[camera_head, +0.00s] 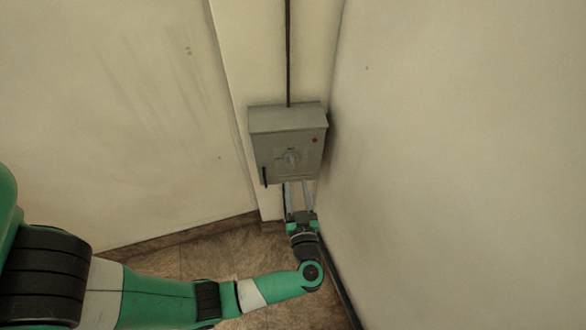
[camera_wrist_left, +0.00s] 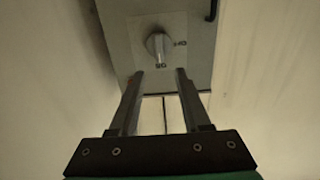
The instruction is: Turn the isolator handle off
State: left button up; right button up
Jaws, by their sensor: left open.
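The grey isolator box (camera_head: 288,118) is fixed to the wall, and its front also shows in the left wrist view (camera_wrist_left: 200,60). The isolator handle (camera_head: 290,159) is a small light-grey knob on the lower front of the box. The fingers appear apart from the handle. My right gripper is out of view.
A dark cable (camera_head: 288,50) runs up the wall from the box. A dark lever (camera_head: 264,177) sits at the box's lower left edge. A plain wall (camera_head: 450,150) stands close on the right. The brown floor (camera_head: 215,255) is clear around my arm.

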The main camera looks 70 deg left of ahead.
aim_at(292, 163)
pick_arm(q)
jog(key=b+x, duration=0.2)
jog(key=x, duration=0.5)
jog(key=shift+a+f, duration=0.15)
jog(key=shift+w+a, duration=0.25)
jog(key=shift+a, duration=0.35)
grip_shut()
